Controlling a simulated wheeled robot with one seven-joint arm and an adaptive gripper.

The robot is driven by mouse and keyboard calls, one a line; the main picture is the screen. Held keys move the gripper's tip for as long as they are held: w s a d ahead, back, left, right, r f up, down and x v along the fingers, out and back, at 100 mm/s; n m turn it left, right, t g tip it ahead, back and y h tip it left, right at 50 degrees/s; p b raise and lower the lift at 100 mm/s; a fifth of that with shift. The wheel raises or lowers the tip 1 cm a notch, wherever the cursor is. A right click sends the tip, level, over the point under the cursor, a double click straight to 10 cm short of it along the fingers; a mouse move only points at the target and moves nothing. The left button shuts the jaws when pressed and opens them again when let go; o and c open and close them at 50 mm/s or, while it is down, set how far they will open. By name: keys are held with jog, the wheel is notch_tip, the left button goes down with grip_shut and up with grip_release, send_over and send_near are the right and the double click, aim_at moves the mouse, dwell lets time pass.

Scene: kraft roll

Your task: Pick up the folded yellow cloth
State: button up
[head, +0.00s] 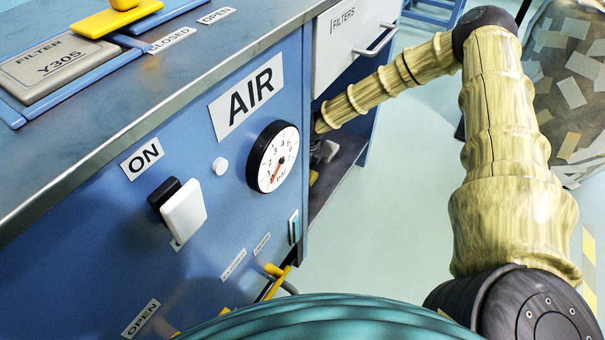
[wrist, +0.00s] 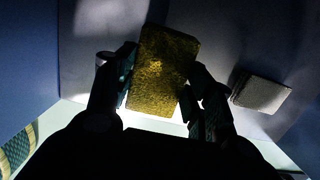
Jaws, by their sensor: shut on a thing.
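The folded yellow cloth (wrist: 163,68) shows in the wrist view as a dark yellow, rough-textured rectangular block. It lies between the two fingers of my gripper (wrist: 160,92), which are shut on it from its left and right sides. The view is dim, and I cannot tell whether the cloth still touches the surface behind it.
A grey block (wrist: 261,93) lies right of the cloth in the wrist view. In the head view, the blue bench (head: 95,215) carries a gauge (head: 273,157) and a white switch (head: 184,210). The FILTERS drawer (head: 348,35) sits above the opening. Pale floor (head: 395,190) is clear right of the bench.

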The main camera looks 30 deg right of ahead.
notch_tip(320, 180, up, 3)
jog(key=shift+w+d+f+p, duration=0.1)
jog(key=shift+d+f+p, duration=0.1)
jog(key=shift+p, duration=0.25)
jog(key=w+d+p, duration=0.1)
jog(key=w+d, duration=0.2)
jog(key=d, duration=0.2)
jog(key=w+d+p, duration=0.1)
jog(key=w+d, duration=0.2)
jog(key=d, duration=0.3)
jog(key=w+d+p, duration=0.1)
jog(key=w+d, duration=0.2)
jog(key=d, duration=0.2)
jog(key=shift+w+d+f, duration=0.25)
jog(key=shift+w, duration=0.15)
